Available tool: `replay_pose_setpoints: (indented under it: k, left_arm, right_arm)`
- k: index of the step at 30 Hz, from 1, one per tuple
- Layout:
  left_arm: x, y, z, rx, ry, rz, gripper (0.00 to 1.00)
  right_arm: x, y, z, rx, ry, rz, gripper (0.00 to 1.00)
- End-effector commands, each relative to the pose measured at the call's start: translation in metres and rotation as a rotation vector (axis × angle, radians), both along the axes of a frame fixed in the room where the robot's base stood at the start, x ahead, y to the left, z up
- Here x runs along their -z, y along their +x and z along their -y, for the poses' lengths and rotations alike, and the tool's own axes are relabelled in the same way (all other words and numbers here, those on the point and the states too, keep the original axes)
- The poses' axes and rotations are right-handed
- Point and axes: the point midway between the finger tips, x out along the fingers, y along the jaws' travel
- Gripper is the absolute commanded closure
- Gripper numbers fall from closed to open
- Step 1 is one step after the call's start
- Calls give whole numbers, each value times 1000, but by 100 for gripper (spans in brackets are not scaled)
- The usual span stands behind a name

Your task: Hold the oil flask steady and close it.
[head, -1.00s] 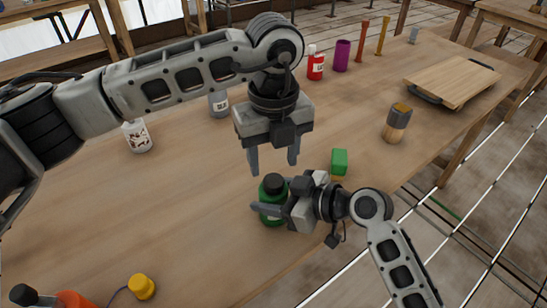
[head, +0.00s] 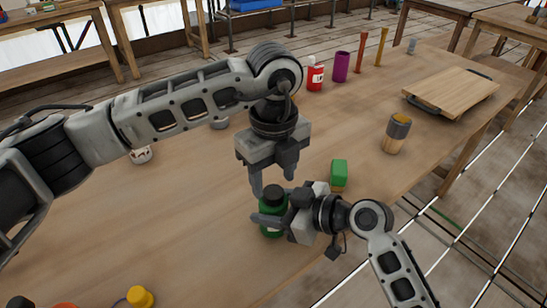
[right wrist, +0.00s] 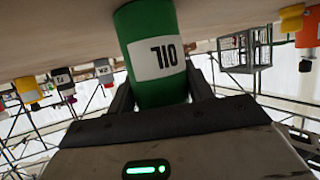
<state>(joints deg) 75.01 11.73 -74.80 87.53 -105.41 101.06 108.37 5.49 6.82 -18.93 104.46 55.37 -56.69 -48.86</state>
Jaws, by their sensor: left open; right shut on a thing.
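The oil flask (head: 271,231) is a green bottle standing on the wooden table, with a black cap (head: 274,195) on its top. Whether the cap is tight cannot be told. In the right wrist view the flask (right wrist: 158,85) appears upside down with its "OIL" label, between the two fingers. My right gripper (head: 268,222) is shut around the flask's body from the right. My left gripper (head: 273,182) is open and points down over the flask, its fingertips close above or beside the cap. Contact with the cap cannot be made out.
A green and yellow block (head: 339,175) stands close behind my right gripper. A wood-and-grey jar (head: 396,134), a red bottle (head: 315,75), a purple cup (head: 341,67) and a board (head: 452,92) stand farther back. A yellow object (head: 140,297) is at the front left. The table's left middle is clear.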

Motion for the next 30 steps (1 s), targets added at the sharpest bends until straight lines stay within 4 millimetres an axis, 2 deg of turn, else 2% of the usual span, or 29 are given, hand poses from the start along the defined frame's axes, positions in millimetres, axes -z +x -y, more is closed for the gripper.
replay_pose_setpoints:
  k: [1,6,17,18,21,23,28,30]
  left_arm:
    - [8,0,0,0,0,-1,48]
    - [26,0,0,0,0,0,48]
    - [31,0,0,0,1,1,48]
    - [31,0,0,0,1,1,51]
    - [31,0,0,0,1,1,79]
    - [31,0,0,0,1,1,93]
    - [31,0,0,9,1,1,93]
    - [31,1,0,67,0,2,93]
  right_arm:
    - [0,0,0,0,0,0,100]
    - [0,0,0,0,0,0,100]
    - [0,0,0,0,0,0,100]
    - [0,0,0,0,0,0,100]
    - [0,0,0,0,0,0,100]
    - [0,0,0,0,0,0,100]
    - [0,0,0,0,0,0,100]
    - [0,0,0,0,0,0,100]
